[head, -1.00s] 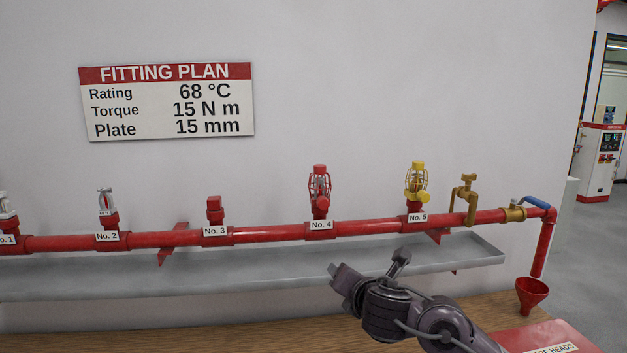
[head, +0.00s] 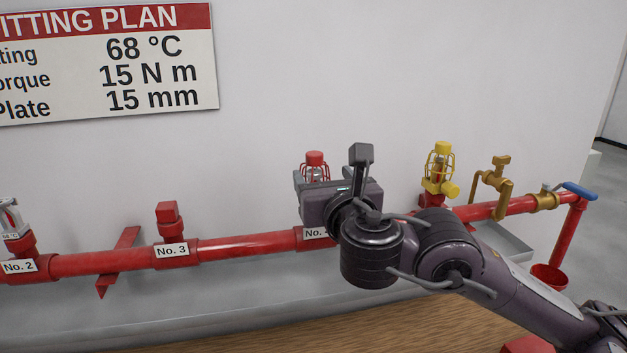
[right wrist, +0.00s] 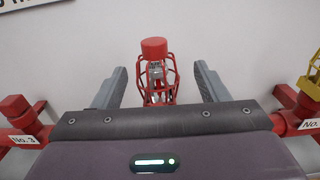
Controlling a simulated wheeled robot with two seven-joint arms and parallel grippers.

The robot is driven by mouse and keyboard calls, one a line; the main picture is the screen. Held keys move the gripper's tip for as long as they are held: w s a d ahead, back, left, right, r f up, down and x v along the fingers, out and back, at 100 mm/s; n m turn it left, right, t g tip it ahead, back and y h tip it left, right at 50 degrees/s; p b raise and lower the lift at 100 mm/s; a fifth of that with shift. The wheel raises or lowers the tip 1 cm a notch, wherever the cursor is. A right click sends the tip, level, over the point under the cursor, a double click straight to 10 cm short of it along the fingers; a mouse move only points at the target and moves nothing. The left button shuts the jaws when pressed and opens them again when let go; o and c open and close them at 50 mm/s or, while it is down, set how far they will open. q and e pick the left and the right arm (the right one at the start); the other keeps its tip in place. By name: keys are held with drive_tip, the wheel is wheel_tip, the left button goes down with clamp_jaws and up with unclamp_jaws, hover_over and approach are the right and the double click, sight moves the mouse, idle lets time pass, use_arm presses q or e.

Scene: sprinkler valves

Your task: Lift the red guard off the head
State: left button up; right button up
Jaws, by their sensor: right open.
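The red guard (right wrist: 172,78) is a wire cage with a red cap, around a sprinkler head (right wrist: 155,72) at No. 4 on the red pipe. In the head view the guard's cap and upper wires (head: 315,163) show above my right gripper, which hides the rest. My right gripper (right wrist: 159,80) is open, with one grey finger on each side of the guard. Gaps show between the fingers and the cage in the right wrist view. My left gripper is not in view.
A yellow guarded head (head: 440,165) and a brass fitting (head: 492,185) stand right of my right gripper. The red plug at No. 3 (head: 167,218) is to the left. A grey tray (head: 230,310) runs below the pipe (head: 100,262), with the wall behind.

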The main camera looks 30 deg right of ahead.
sight(318, 171)
drive_tip(key=shift+a+b+x, duration=0.15)
drive_tip(key=shift+b+x, duration=0.2)
drive_tip(key=shift+x, duration=1)
drive_tip(key=shift+a+b+x, duration=0.15)
drive_tip(key=shift+b+x, duration=0.15)
drive_tip(key=shift+x, duration=1.05)
drive_tip(key=shift+c, duration=0.5)
drive_tip(key=c, duration=1.1)
